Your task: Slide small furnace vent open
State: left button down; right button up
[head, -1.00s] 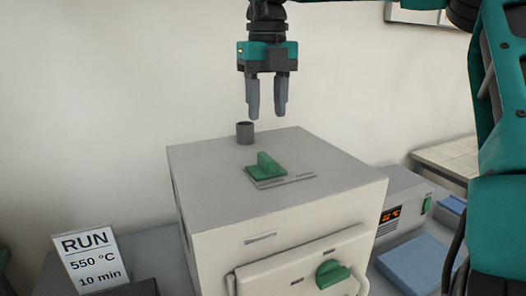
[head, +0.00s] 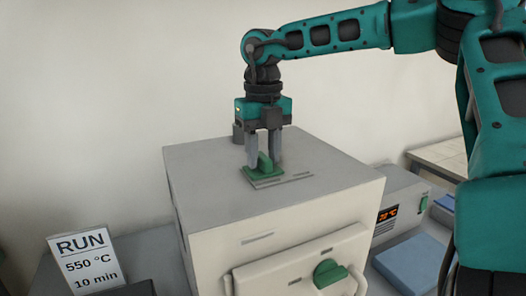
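The small furnace (head: 210,205) is a pale box with a grey top, in the middle of the head view. Its vent slider (head: 264,167) is a green plate with an upright green tab, at the left end of a marked grey strip (head: 297,178) on the top. My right gripper (head: 264,165) points straight down over the slider. Its two grey fingers are apart, one on each side of the tab, with their tips low near the plate. I cannot tell whether they touch the tab. My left gripper is not in view.
The furnace door has a green knob (head: 330,273). A controller box (head: 402,205) with a lit display stands at the right, near a blue pad (head: 408,264). A RUN sign (head: 84,262) stands at left.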

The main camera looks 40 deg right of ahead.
grip_shut()
dwell(0.3)
